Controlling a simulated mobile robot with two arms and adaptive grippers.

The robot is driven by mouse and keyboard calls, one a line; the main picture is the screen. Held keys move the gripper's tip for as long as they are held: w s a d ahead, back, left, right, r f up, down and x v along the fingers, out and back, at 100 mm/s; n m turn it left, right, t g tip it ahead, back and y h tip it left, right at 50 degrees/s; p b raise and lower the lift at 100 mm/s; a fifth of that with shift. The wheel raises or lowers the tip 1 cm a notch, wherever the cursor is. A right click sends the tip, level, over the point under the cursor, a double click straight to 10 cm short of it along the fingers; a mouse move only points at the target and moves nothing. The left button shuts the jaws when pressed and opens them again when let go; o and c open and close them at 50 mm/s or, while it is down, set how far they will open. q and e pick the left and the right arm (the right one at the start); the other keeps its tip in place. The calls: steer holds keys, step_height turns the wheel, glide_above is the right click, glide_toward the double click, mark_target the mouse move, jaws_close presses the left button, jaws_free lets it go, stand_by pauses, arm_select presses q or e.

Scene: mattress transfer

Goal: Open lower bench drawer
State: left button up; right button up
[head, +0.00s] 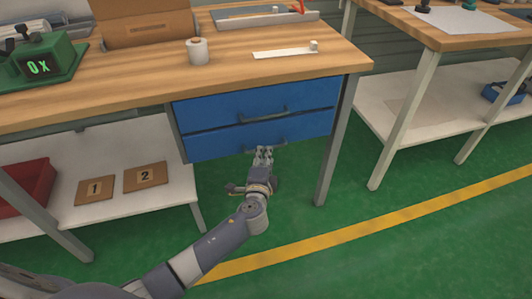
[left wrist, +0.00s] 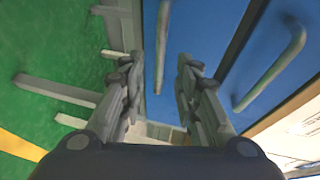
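The blue lower drawer (head: 210,146) sits under the upper drawer (head: 215,107) in the wooden bench and looks shut. Its grey bar handle (head: 280,145) is partly hidden by my left gripper (head: 264,153). In the left wrist view, the two fingers of my left gripper (left wrist: 160,68) are apart. The lower handle (left wrist: 162,40) shows between them, with a gap on each side. The upper drawer's handle (left wrist: 272,68) lies to the right of the fingers. I cannot tell how deep the handle sits between the fingers. My right gripper is not in view.
The bench leg (head: 335,145) stands right of the drawers. A lower shelf (head: 110,205) with numbered cards and a red bin (head: 25,188) is at the left. A second bench (head: 440,38) stands at the right. Green floor is clear in front of the drawers.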

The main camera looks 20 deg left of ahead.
arm_select(q)
steer(key=shift+b+x, duration=0.3)
steer(key=shift+x, duration=1.8)
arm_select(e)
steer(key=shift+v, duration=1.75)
arm_select(q)
jaws_close()
